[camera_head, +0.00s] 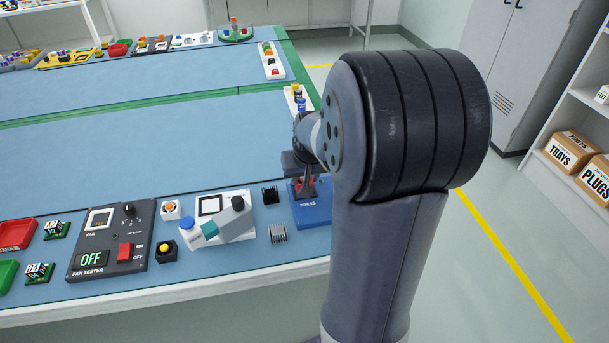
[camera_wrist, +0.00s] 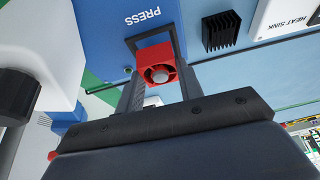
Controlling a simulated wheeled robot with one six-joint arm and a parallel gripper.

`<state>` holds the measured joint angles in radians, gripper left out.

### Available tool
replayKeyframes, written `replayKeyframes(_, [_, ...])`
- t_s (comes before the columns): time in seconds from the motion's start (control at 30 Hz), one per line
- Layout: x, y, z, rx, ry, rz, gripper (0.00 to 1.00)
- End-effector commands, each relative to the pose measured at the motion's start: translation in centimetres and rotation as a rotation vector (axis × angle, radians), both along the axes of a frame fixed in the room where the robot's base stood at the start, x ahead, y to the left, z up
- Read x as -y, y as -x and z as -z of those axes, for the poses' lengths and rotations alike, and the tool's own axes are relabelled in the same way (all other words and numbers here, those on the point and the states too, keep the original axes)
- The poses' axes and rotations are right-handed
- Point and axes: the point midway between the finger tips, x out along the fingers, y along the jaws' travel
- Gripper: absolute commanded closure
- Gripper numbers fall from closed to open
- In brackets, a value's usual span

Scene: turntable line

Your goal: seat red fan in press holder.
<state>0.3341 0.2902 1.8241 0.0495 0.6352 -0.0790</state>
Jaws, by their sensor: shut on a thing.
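The red fan (camera_wrist: 158,66) is a small square block with a round pale hub, seen in the wrist view between the two fingers of my gripper (camera_wrist: 157,78). My gripper is shut on it. The blue press (camera_head: 313,214) stands at the table's right edge, and its PRESS label shows in the wrist view (camera_wrist: 105,25). A dark square frame, seemingly the press holder (camera_wrist: 131,44), lies right beside the fan's upper edge in that view. I cannot tell whether the fan touches it or is above it. In the head view my gripper (camera_head: 303,187) is low at the press, partly hidden by my arm.
A black heat sink (camera_head: 270,195) and a grey heat sink (camera_head: 278,233) lie just left of the press. A white device (camera_head: 237,245) and the fan tester (camera_head: 110,240) stand farther left. The blue table surface behind is mostly clear.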

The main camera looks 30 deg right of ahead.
Motion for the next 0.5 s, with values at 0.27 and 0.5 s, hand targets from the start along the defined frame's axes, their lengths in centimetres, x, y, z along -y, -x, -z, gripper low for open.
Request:
replayKeyframes(0.27, [0.0, 0.0, 0.67, 0.0, 0.0, 0.0, 0.87])
replayKeyframes(0.5, [0.0, 0.0, 1.15, 0.0, 0.0, 0.0, 0.87])
